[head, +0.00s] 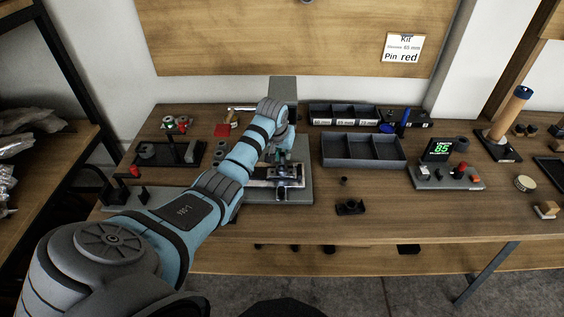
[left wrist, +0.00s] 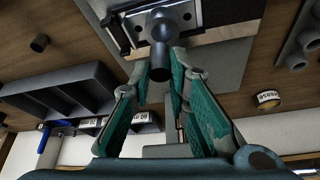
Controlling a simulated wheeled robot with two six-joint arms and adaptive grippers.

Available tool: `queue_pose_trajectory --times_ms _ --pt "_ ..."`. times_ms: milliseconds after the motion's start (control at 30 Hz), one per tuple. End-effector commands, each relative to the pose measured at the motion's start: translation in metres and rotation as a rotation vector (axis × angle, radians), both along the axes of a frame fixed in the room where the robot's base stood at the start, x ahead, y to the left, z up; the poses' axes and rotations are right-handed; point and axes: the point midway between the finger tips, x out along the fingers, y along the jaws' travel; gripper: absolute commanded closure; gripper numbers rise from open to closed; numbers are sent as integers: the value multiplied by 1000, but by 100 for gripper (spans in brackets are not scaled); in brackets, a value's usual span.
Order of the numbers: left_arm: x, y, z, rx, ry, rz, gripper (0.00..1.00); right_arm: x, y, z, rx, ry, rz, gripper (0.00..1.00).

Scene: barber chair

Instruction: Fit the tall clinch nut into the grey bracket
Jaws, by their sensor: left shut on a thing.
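My left gripper (left wrist: 160,76) is shut on a dark, round clinch nut (left wrist: 157,58), which stands out between the fingertips in the left wrist view. A wider round dark part (left wrist: 160,27) lies in line with it; I cannot tell whether it belongs to the nut. Beyond is a silver-grey bracket (left wrist: 127,18) in a dark-edged holder on a grey base plate (left wrist: 225,58). Whether the nut touches the bracket cannot be told. In the head view my left gripper (head: 288,178) is over the base plate (head: 297,194), partly hiding the bracket. My right gripper is not in view.
A dark compartment tray (head: 362,163) stands right of the base plate, with labelled bins (head: 345,122) behind. A small dark cylinder (head: 344,180) and a black block (head: 350,207) lie in front. A device with a green display (head: 440,149) stands further right. The bench front is mostly clear.

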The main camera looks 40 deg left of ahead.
Motion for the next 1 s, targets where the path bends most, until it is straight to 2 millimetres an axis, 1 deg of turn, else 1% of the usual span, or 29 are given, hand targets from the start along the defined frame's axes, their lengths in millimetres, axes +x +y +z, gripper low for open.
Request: queue_pose_trajectory --times_ms 33,100,167,267,467,500,567,600,767,933,1000 --pt "-1 0 -13 -1 5 0 100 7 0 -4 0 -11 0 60" --pt "0 0 -27 -2 5 0 100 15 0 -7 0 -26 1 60" --pt "-1 0 -35 -1 6 0 100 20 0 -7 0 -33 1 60" --pt "-1 0 -36 -1 7 -1 100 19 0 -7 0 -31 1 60" --pt "-2 0 -37 -2 8 0 100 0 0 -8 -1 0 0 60" --pt "-2 0 -38 -2 7 0 81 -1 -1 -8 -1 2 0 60" --pt "-1 0 -37 -2 7 0 71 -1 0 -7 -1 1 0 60" --pt "-1 0 -37 -1 6 0 65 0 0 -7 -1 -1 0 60" --pt "-1 1 -37 -1 6 2 64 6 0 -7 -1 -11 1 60" --pt "-1 1 -36 0 5 2 64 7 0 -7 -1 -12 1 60" --pt "-1 1 -33 0 5 2 64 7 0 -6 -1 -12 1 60"
